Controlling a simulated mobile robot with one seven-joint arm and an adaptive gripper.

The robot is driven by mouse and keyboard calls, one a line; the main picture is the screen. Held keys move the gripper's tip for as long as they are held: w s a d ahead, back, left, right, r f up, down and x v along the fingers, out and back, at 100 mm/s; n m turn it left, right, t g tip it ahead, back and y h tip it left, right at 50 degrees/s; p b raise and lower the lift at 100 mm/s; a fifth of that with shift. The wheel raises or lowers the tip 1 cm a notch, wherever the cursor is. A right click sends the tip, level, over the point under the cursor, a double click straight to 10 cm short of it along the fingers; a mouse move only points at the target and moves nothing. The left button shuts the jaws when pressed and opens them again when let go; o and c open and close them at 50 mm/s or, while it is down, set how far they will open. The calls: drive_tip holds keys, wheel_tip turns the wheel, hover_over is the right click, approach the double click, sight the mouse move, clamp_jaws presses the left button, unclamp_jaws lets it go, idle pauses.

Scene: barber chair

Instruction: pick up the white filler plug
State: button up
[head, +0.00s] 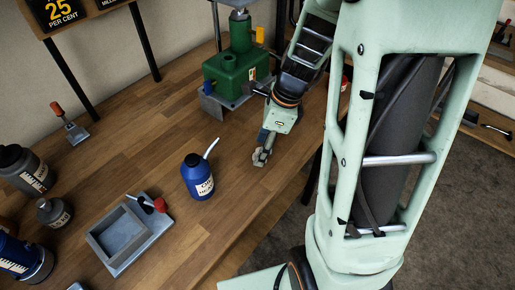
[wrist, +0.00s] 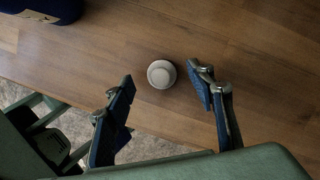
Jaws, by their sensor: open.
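The white filler plug (wrist: 161,74) is a small round piece standing on the wooden bench in the wrist view. My gripper (wrist: 162,80) is open, with one blue-padded finger to the left of the plug and one to the right. Seen from above, the plug lies between the fingertips, with gaps on both sides. The height of the fingers above the bench is hard to tell. In the head view my gripper (head: 260,157) hangs low over the bench near its front edge. I cannot make out the plug there.
A blue oil can (head: 199,178) with a white spout stands left of my gripper. A green press-like machine (head: 237,75) stands behind it. A grey tray (head: 92,246) and several dark bottles are farther left. The bench edge and floor are close on the right.

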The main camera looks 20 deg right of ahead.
drive_tip(key=shift+x, duration=1.05)
drive_tip(key=c, duration=1)
drive_tip(key=shift+r, duration=0.15)
